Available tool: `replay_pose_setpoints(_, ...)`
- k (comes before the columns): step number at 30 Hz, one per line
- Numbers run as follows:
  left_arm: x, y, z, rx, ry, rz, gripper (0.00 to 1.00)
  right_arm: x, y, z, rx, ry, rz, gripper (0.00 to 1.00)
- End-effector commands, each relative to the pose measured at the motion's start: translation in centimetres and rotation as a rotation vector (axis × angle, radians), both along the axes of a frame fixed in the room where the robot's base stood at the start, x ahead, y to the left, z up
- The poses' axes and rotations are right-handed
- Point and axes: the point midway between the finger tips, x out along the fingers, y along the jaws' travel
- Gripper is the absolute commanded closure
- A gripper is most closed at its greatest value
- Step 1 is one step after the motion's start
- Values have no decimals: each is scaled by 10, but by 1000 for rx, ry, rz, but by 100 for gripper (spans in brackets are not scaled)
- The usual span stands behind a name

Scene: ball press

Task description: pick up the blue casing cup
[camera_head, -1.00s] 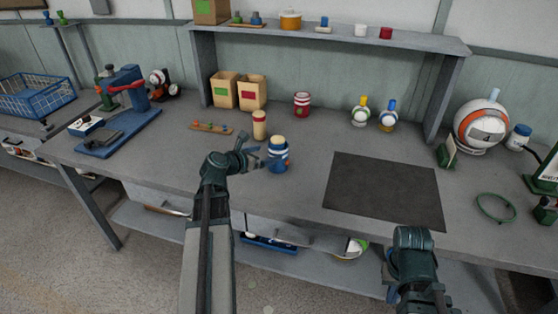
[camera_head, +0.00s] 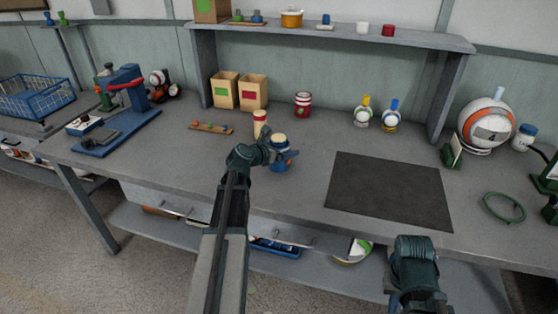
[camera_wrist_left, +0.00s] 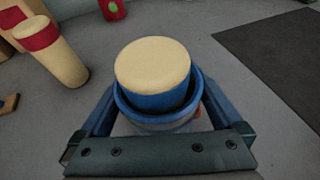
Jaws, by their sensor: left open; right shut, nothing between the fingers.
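The blue casing cup (camera_head: 281,147), with a pale band and a cream round top, stands on the workbench left of the dark mat. In the left wrist view the cup (camera_wrist_left: 158,95) is between the two blue fingers, its cream top facing the camera. My left gripper (camera_head: 279,159) is open, with a finger on either side of the cup; firm contact cannot be seen. The gripper and wrist hide part of the cup in the head view. My right gripper (camera_head: 414,268) is shut and empty at the bench's front edge; its fingertips are hardly visible.
A cream cylinder with a red band (camera_head: 260,121) stands just behind the cup. A dark mat (camera_head: 390,190) lies to the right. A small wooden strip (camera_head: 211,129) and a blue press (camera_head: 124,100) are to the left. A red striped can (camera_head: 303,103) stands behind.

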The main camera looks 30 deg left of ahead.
Motion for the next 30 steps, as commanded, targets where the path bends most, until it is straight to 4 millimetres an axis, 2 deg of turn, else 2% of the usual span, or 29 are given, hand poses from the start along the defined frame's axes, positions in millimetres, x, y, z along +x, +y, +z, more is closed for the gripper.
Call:
replay_pose_setpoints(2,8,0,-4,1,0,0,0,0,0,-4,0,0,0,100)
replay_pose_setpoints(8,8,-1,-3,0,-1,1,0,0,0,-3,0,0,0,100)
replay_pose_setpoints(18,8,-1,-3,0,0,0,59,0,0,-3,0,0,0,100)
replay_pose_setpoints(21,8,-1,-3,-1,-1,1,73,0,0,-3,0,0,0,100)
replay_pose_setpoints(30,7,-1,-2,-1,-1,0,74,0,0,-2,0,0,0,100)
